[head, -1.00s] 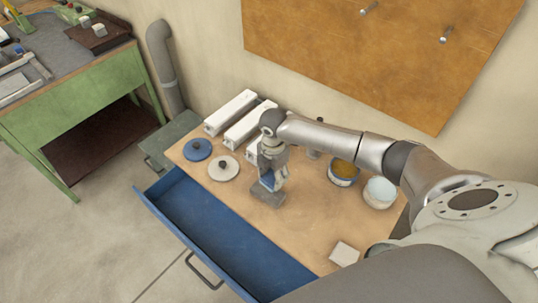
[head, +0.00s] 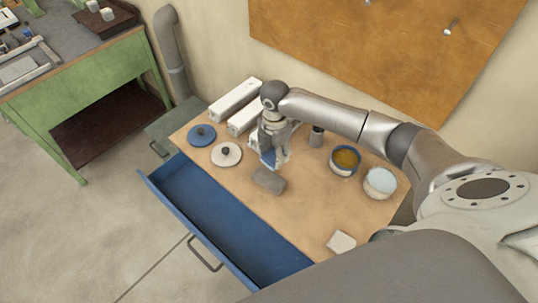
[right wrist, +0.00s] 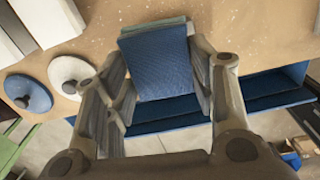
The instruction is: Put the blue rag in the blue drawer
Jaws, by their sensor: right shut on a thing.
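My right gripper (head: 270,160) is shut on the blue rag (head: 266,157), above the wooden bench top. In the right wrist view the rag (right wrist: 160,66) shows as a flat blue piece between the two fingers of the gripper (right wrist: 158,85). The blue drawer (head: 212,211) is pulled open along the bench's front left side, and its visible inside is empty. It also shows beyond the rag in the right wrist view (right wrist: 268,92). A grey, block-like thing (head: 268,181) appears just below the gripper. My left gripper is not in view.
A blue lid (head: 201,135), a white lid (head: 227,154) and white profiles (head: 235,100) are left of the gripper. Two pots (head: 344,162) (head: 380,182), a dark cylinder (head: 316,137) and a pale block (head: 341,242) are on the right. The bench's front middle is clear.

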